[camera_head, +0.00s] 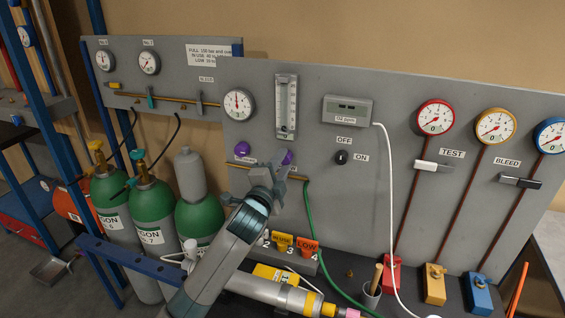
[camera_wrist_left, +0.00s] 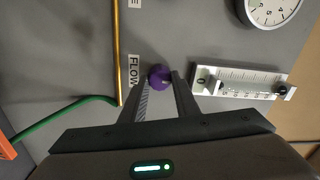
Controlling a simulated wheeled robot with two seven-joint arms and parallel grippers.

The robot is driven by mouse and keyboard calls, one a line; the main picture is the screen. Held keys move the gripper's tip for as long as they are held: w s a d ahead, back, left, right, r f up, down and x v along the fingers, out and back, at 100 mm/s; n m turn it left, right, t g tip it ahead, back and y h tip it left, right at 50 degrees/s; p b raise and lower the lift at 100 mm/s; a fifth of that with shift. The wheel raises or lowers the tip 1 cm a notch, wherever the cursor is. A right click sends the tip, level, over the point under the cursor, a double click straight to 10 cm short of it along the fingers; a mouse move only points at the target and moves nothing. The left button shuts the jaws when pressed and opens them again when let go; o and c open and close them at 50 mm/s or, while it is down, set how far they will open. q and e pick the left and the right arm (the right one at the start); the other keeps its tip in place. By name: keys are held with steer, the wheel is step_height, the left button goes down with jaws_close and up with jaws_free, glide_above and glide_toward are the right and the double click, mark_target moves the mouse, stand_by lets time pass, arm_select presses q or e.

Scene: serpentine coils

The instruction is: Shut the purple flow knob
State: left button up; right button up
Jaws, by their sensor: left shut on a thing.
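The purple flow knob (camera_wrist_left: 159,75) is a round knob on the grey panel, beside the printed FLOW label (camera_wrist_left: 134,71) in the left wrist view. My left gripper (camera_wrist_left: 161,80) has one finger on each side of it and is shut on it. In the head view the knob (camera_head: 288,157) shows partly behind my left gripper (camera_head: 280,165), below the clear flow tube (camera_head: 286,107). A second purple knob (camera_head: 242,149) sits to its left under the round gauge (camera_head: 238,104). My right gripper is not in view.
A green hose (camera_head: 309,215) runs down from the brass pipe close to the right of my gripper. A black ON/OFF switch (camera_head: 341,157) and a white cable (camera_head: 390,180) lie farther right. Green gas cylinders (camera_head: 151,209) stand at the left, behind a blue rail (camera_head: 140,264).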

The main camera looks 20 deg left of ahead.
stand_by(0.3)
arm_select(q)
steer(key=o, duration=1)
steer(key=shift+o, duration=0.2)
steer(key=shift+s, duration=0.1)
steer(key=shift+s+f, duration=0.1)
steer(key=shift+s, duration=0.25)
steer(key=s+b, duration=0.4)
steer(key=s, duration=1.2)
steer(key=shift+s+a+f, duration=0.25)
steer(key=shift+s+a, duration=0.05)
